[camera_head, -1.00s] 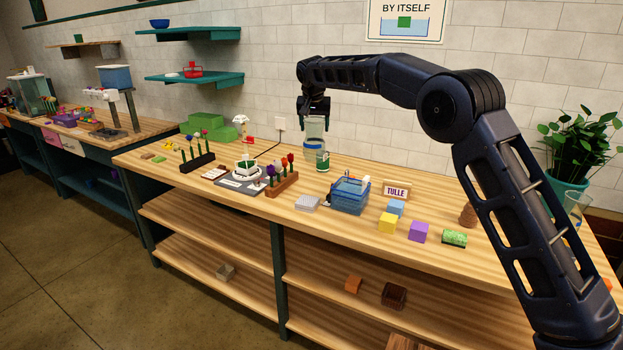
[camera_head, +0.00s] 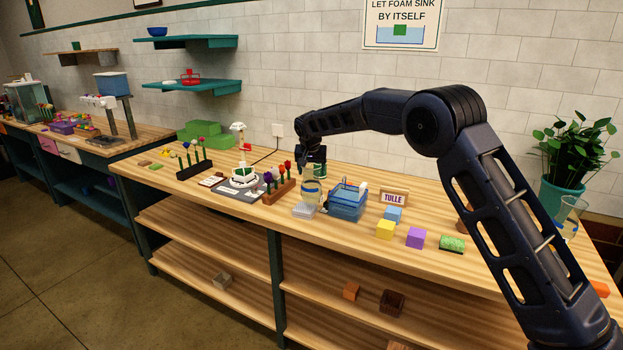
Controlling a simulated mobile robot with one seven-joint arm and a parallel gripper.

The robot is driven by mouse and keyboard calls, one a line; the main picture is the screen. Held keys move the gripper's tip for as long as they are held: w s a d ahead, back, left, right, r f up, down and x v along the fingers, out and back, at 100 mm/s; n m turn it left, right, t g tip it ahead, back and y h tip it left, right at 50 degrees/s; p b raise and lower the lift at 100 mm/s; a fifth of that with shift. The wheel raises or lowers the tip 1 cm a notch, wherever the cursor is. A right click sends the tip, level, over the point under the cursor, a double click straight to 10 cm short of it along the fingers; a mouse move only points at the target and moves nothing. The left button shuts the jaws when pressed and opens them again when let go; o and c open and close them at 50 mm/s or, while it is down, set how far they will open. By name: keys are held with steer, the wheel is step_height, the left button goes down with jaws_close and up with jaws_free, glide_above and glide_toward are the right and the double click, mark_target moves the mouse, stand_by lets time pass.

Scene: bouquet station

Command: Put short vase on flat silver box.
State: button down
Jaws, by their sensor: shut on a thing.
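The short vase (camera_head: 311,192) is clear glass with a bluish band low down. My gripper (camera_head: 309,172) is shut on its upper part, coming from above. The vase appears upright over or at the back of the flat silver box (camera_head: 302,211), a low pale grey block near the table's front edge. Whether the vase touches the box cannot be told from this angle.
The blue box (camera_head: 347,203) is just right of the silver box. A brown flower rack (camera_head: 279,191) is just left. A TULLE sign (camera_head: 394,197) and coloured blocks (camera_head: 386,229) stand further right.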

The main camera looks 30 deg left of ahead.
mark_target(311, 178)
steer(key=shift+f, duration=1.8)
steer(key=shift+c, duration=1.1)
jaws_free()
steer(key=v, duration=1.2)
